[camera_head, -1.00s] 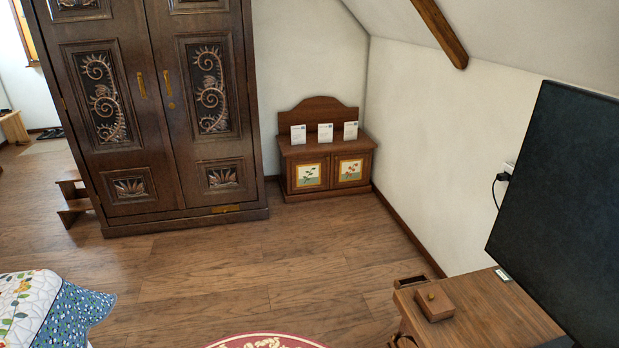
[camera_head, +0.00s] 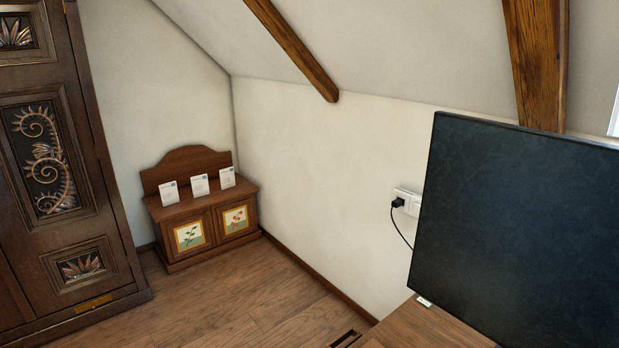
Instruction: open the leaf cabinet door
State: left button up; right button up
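A small low wooden cabinet (camera_head: 207,225) with an arched backboard stands in the far corner, against the wall. Its two front doors look shut. The left door (camera_head: 191,235) bears a light panel with a green leafy sprig. The right door (camera_head: 237,218) bears a light panel with a plant and reddish flowers. Neither of my grippers shows in the head view.
Three white cards (camera_head: 200,185) stand on the cabinet top. A large carved armoire (camera_head: 62,200) stands at the left. A dark screen (camera_head: 520,235) on a wooden desk (camera_head: 425,328) fills the right. Bare wooden floor (camera_head: 235,305) lies before the cabinet.

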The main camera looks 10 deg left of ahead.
aim_at(188, 235)
jog(key=i+j+u, duration=0.1)
jog(key=i+j, duration=0.75)
jog(key=j, duration=0.2)
jog(key=i+j+u, duration=0.15)
jog(key=i+j, duration=0.7)
jog(key=i+u, duration=0.1)
jog(key=i, duration=0.55)
jog(key=i+l+u, duration=0.1)
jog(key=i, duration=0.5)
